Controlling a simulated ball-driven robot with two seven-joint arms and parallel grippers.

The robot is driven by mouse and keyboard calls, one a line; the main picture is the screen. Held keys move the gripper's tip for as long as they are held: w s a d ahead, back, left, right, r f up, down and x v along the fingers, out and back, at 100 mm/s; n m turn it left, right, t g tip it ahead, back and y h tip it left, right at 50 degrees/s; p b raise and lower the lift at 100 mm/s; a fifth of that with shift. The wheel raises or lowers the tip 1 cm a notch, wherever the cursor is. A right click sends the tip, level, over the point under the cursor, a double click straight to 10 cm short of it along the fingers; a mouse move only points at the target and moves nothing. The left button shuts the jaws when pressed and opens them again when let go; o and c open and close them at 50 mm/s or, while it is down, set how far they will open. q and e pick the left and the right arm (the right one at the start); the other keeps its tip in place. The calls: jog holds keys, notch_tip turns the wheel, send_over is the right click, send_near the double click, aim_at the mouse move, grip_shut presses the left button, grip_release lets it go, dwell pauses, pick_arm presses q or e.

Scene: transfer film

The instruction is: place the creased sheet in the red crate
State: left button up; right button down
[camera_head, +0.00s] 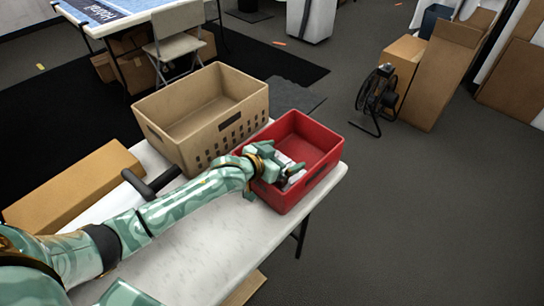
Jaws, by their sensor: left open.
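The red crate (322,142) stands at the right end of the white table, open at the top. My left gripper (287,174) reaches over the crate's left wall, with its fingers inside the opening. It is open. A small pale, whitish piece (296,179), which looks like the creased sheet, is in the crate by the fingers. The fingers partly hide it, and I cannot tell whether they touch it. My right gripper is not in view.
A larger tan crate (245,88) stands directly left of the red crate. A cardboard box (75,185) and a dark handle-like object (152,186) lie further left on the white table (215,232). The table's front middle is clear. A black fan (374,96) stands on the floor.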

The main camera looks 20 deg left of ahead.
pick_arm(q)
jog(key=p+v, duration=0.4)
jog(key=v, duration=0.8)
jog(key=shift+r+p, duration=0.3)
jog(key=shift+p, duration=0.05)
